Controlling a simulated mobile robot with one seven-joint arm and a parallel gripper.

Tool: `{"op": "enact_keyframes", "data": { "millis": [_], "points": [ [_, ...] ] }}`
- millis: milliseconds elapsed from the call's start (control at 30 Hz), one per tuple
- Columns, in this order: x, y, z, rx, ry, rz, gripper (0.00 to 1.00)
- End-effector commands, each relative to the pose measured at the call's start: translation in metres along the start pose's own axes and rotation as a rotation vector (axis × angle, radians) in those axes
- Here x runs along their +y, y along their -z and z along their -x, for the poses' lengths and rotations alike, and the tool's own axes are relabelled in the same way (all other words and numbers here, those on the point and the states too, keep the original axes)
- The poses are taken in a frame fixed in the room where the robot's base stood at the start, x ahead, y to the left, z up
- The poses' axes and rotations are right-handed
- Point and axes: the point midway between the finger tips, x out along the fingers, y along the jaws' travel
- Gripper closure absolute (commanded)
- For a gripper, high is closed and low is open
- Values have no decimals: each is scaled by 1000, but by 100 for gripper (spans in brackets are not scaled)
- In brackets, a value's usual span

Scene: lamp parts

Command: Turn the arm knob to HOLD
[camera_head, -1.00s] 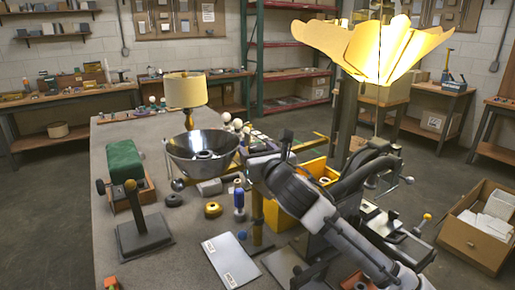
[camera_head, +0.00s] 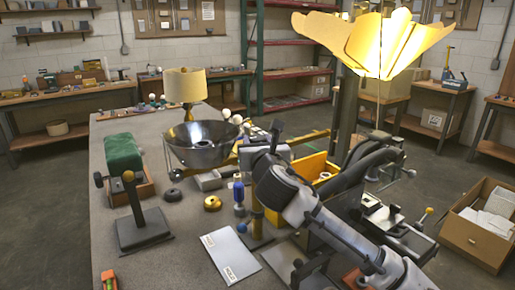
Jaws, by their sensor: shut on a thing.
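A lamp arm, a thin brass bar (camera_head: 226,160), runs level across a post (camera_head: 257,212) on the grey workbench. A dark metal bowl-shaped shade (camera_head: 203,145) is at its left end. My gripper (camera_head: 266,148) is at the bar near the top of the post, at the end of my arm coming from the lower right. It is shut, apparently on the arm knob. The knob itself and its pointer are hidden behind my gripper and wrist. A pale card (camera_head: 230,256) with small labels lies on the bench before the post; its lettering is too small to read surely.
A yellow bin (camera_head: 312,168) is behind my wrist. A green cushioned block (camera_head: 124,153) and a dark stand (camera_head: 140,228) are at the left.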

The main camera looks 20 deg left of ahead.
Motion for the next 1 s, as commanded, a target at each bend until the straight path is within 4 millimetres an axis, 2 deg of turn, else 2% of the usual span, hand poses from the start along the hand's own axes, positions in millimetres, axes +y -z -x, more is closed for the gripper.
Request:
{"op": "enact_keyframes", "data": {
  "millis": [167, 500, 533, 667, 1000],
  "points": [
    [1, 1, 0, -1, 67, 0, 84],
    [0, 0, 0, -1, 76, -3, 84],
    [0, 0, 0, -1, 76, -3, 57],
    [0, 0, 0, -2, 76, -3, 40],
    [0, 0, 4, -2, 76, -2, 40]
  ]
}}
